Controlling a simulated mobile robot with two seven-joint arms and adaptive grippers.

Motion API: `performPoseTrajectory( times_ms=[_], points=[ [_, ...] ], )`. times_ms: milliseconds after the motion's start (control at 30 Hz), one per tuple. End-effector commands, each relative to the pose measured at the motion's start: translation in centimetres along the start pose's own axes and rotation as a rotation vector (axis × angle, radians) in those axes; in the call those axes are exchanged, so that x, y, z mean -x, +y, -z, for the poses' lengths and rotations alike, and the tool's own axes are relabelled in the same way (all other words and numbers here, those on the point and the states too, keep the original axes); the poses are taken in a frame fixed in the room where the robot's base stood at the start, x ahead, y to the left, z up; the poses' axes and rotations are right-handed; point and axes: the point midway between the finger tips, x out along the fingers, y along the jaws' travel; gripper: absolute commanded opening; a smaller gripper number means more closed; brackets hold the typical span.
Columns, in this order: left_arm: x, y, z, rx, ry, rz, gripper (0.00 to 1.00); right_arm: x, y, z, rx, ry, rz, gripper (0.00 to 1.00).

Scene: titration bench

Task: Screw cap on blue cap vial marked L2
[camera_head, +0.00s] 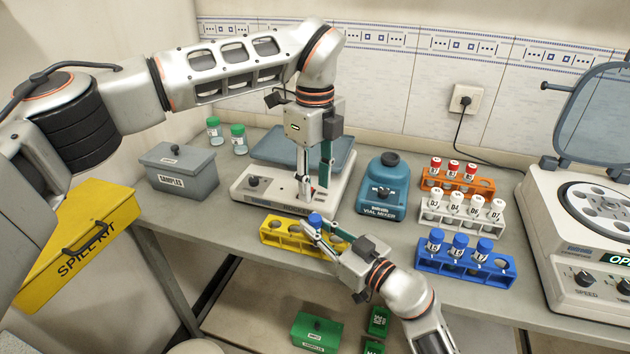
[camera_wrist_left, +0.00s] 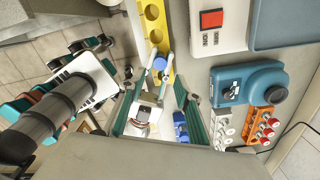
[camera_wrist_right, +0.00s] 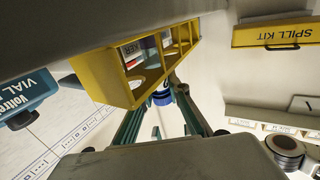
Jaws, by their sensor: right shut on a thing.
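A blue-capped vial (camera_head: 315,219) is held by my right gripper (camera_head: 318,231) at the yellow rack. The blue cap also shows in the left wrist view (camera_wrist_left: 160,62). In the right wrist view the blue cap (camera_wrist_right: 162,98) shows between my right fingers, with a bit of pale vial beside it. Its marking is not readable, and I cannot tell how tightly the cap sits. My left gripper (camera_head: 316,190) is open and points down just above the cap, its fingers apart and empty.
A vial mixer (camera_head: 383,190) is to the right. A blue rack (camera_head: 465,268) holds blue-capped vials; white (camera_head: 462,221) and orange (camera_head: 455,185) racks stand behind. A grey samples box (camera_head: 180,167) is left.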

Motion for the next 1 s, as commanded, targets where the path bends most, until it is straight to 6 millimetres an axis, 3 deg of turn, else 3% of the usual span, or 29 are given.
performPoseTrajectory(
  times_ms=[367, 800, 1000],
  points=[
    [-0.6, 0.0, 0.0, -0.002, 0.001, -0.002, 0.33, 0.0, 0.0, 0.0, 0.000, 0.000, 0.000, 0.00],
    [-6.5, 0.0, 0.0, -0.003, 0.002, -0.002, 0.33, 0.0, 0.0, 0.0, 0.000, 0.000, 0.000, 0.00],
    [-7.8, 0.0, 0.0, -0.003, 0.000, 0.000, 0.33, 0.0, 0.0, 0.0, 0.000, 0.000, 0.000, 0.00]
  ],
)
